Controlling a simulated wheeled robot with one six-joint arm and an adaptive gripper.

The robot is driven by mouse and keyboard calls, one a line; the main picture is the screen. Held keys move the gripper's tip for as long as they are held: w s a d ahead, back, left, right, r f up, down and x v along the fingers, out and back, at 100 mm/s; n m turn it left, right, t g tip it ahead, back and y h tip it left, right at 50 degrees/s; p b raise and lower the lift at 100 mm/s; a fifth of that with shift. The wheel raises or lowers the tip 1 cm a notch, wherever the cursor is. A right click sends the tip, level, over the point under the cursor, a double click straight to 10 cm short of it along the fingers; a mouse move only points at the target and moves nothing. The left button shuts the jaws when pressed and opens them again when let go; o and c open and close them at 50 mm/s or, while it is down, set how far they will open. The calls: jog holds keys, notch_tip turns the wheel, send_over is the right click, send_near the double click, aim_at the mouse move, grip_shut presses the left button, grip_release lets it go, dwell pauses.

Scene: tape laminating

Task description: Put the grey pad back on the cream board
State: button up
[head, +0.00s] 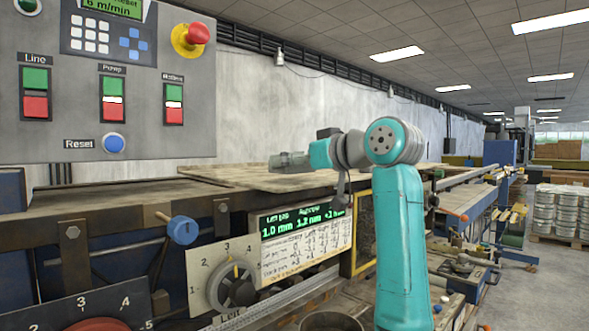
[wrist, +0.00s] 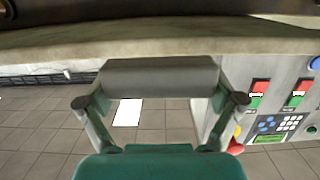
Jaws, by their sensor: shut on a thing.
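My gripper (wrist: 160,80) is shut on the grey pad (wrist: 160,77), which spans between its two fingertips in the wrist view as a plain grey block. In the head view my gripper (head: 291,161) is small, at the end of my teal arm, close over the cream board (head: 255,181); the pad cannot be told apart from the fingers there. The board lies flat on the machine, and its pale face (wrist: 160,42) crosses the top of the wrist view beyond the pad. Whether the pad touches the board cannot be told.
A grey control panel (head: 140,138) with buttons stands at the left; it shows inverted at the right of the wrist view (wrist: 285,75). A dial (head: 235,290) and display (head: 295,226) are on the machine's front. A conveyor line runs off to the right.

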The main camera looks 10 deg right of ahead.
jog(key=shift+f, duration=0.8)
jog(key=o, duration=0.7)
jog(key=shift+f, duration=0.1)
jog(key=shift+s+d, duration=0.2)
jog(key=shift+s, duration=0.05)
jog(key=v, duration=1.1)
jog(key=shift+s+d, duration=0.1)
jog(key=shift+s, duration=0.1)
